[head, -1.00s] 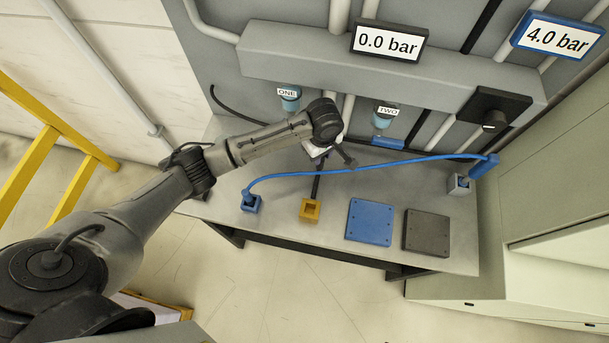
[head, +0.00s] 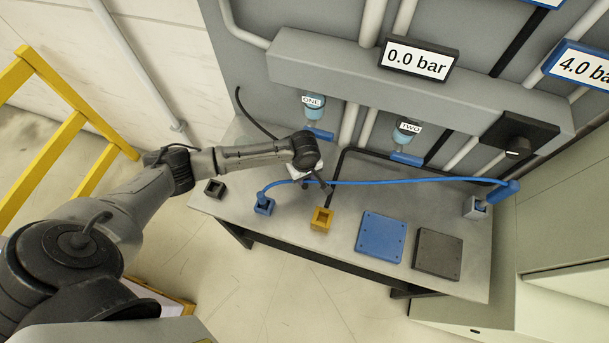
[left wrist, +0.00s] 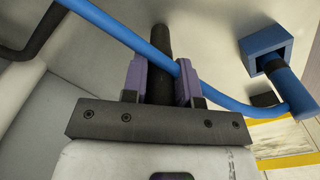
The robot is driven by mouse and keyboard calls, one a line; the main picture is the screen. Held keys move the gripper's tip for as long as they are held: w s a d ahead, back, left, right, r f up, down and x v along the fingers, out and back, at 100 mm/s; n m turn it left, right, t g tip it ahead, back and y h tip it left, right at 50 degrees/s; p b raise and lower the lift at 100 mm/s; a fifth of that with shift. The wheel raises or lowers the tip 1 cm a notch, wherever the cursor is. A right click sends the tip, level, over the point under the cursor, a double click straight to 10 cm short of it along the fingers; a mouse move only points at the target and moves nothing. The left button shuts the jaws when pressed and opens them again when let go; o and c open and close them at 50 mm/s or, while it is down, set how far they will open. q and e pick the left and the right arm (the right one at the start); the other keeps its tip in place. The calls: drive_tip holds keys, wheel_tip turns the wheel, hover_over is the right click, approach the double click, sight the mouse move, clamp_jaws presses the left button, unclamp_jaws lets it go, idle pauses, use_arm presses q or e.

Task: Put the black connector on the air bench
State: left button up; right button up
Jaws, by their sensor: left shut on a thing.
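My left gripper (head: 322,184) is over the grey air bench (head: 225,208), behind the yellow socket block (head: 321,218). In the left wrist view its purple fingers (left wrist: 161,82) are shut on the black connector (left wrist: 160,45), a dark cylinder. The connector's far end points away from the wrist. In the head view the connector is small and partly hidden by the gripper. The blue hose (head: 400,182) crosses close to the gripper; I cannot tell whether they touch. My right gripper is not in view.
A black socket block (head: 215,188) and a blue one (head: 263,205) stand left of the yellow one. A blue plate (head: 380,237) and a dark plate (head: 437,252) lie front right. The blue hose ends at a grey block (head: 475,207). A wall manifold (head: 350,60) stands behind.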

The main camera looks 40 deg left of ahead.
use_arm(q)
drive_tip(key=shift+f, duration=0.2)
drive_tip(key=o, duration=1)
drive_tip(key=shift+f, duration=0.1)
drive_tip(key=shift+c, duration=0.2)
